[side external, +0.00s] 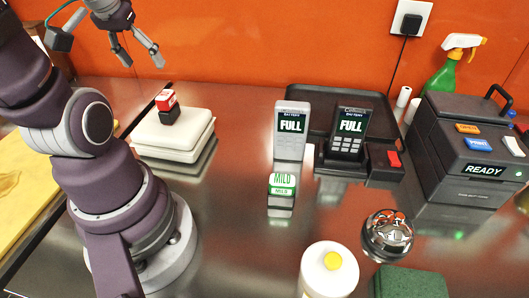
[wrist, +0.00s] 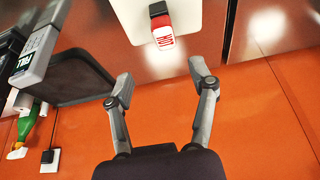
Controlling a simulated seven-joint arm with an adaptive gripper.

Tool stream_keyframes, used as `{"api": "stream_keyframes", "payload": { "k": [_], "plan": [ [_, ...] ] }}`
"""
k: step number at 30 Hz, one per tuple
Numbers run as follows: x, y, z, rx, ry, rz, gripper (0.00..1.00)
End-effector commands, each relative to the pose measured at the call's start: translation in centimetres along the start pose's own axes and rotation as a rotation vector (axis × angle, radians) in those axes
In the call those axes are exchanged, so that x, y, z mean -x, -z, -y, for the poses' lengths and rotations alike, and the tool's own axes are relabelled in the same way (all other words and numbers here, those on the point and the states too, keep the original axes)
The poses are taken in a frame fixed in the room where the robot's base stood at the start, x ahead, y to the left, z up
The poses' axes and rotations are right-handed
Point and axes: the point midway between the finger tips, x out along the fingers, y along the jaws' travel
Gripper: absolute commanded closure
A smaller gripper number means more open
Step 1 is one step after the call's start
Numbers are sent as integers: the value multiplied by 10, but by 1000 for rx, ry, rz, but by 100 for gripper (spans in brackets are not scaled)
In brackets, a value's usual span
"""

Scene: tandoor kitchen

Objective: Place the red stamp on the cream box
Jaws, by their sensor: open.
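The red stamp (side external: 166,101), a red block with a white label on a black base, stands on top of the cream box (side external: 148,132) at the back left of the counter. In the wrist view the red stamp (wrist: 163,36) lies over the pale lid of the cream box (wrist: 198,14), near the top of the picture. My gripper (side external: 145,63) is open and empty, above and behind the box. It is apart from the stamp. In the wrist view both fingers of my gripper (wrist: 161,83) are spread with nothing between them.
A green-and-white MILD stamp (side external: 282,186) stands mid-counter near a grey handset (side external: 291,130). A dark handset (side external: 348,132) stands by a black tray (side external: 300,97). A printer (side external: 468,150), metal ball (side external: 388,235) and white bottle (side external: 328,272) are further right. Bare counter lies right of the box.

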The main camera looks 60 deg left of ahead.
Motion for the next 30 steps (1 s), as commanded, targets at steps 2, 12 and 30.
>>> {"api": "stream_keyframes", "payload": {
  "k": [2,12,30],
  "plan": [
    [4,0,-26,-85,-41,-13,42],
    [35,-72,-161,-646,-307,-84,42],
    [38,-82,-168,-697,-330,-90,42]
  ]
}}
